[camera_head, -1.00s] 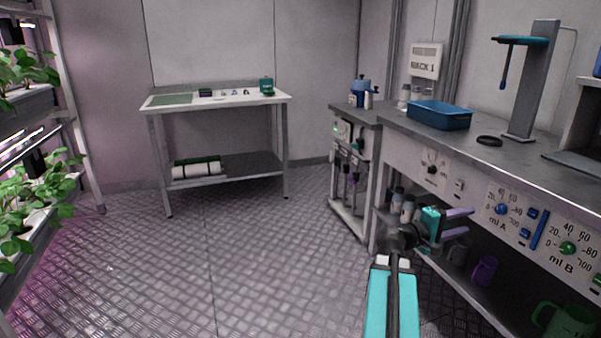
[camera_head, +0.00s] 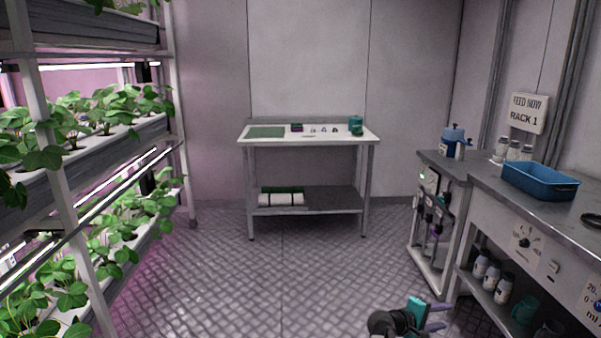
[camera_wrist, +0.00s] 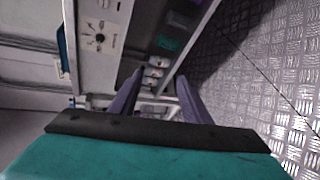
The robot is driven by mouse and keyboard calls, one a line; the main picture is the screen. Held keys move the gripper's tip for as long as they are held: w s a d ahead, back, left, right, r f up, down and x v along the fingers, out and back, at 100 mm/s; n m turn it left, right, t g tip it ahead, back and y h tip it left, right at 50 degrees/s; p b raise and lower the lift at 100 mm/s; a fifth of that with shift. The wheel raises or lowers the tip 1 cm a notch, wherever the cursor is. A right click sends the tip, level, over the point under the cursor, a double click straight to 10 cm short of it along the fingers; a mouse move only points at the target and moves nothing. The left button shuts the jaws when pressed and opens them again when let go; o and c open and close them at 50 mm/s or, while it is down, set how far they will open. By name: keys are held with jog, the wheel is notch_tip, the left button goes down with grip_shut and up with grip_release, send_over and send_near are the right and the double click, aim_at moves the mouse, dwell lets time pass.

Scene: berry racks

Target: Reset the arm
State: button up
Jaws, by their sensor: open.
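My gripper (camera_head: 440,316) shows at the bottom right of the head view, low in front of the right-hand bench. In the wrist view the two purple fingers of my gripper (camera_wrist: 158,106) stand apart with nothing between them. Beyond the fingers, the wrist view shows the bench front with a dial (camera_wrist: 99,39) and several small bottles (camera_wrist: 155,72) on the shelf. The picture there is turned on its side.
Plant racks (camera_head: 60,165) line the left. A white table (camera_head: 310,140) stands at the back. The right bench (camera_head: 500,200) holds a blue tray (camera_head: 541,182), with a wall sign (camera_head: 528,113) above. The middle floor (camera_head: 270,285) is clear.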

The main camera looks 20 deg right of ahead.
jog(key=s+a+f+n+g+y+p, duration=0.1)
jog(key=s+a+f+y+p, duration=0.2)
jog(key=a+f, duration=0.65)
jog(key=s+a+f+y+p, duration=0.1)
jog(key=a+f+y+p, duration=0.35)
jog(key=a, duration=0.85)
jog(key=s+a+f+m+g+y+p, duration=0.2)
jog(key=s+a+f+y, duration=0.1)
jog(key=s+a, duration=0.6)
jog(key=s+a+f+m+g+y+p, duration=0.1)
jog(key=s+a+f+g+y+p, duration=0.2)
jog(key=s+a+f, duration=0.3)
jog(key=s+a+y, duration=0.1)
jog(key=s+a, duration=0.3)
jog(key=a, duration=0.4)
jog(key=shift+a+m, duration=0.4)
jog(key=shift+f, duration=0.1)
jog(key=c, duration=0.3)
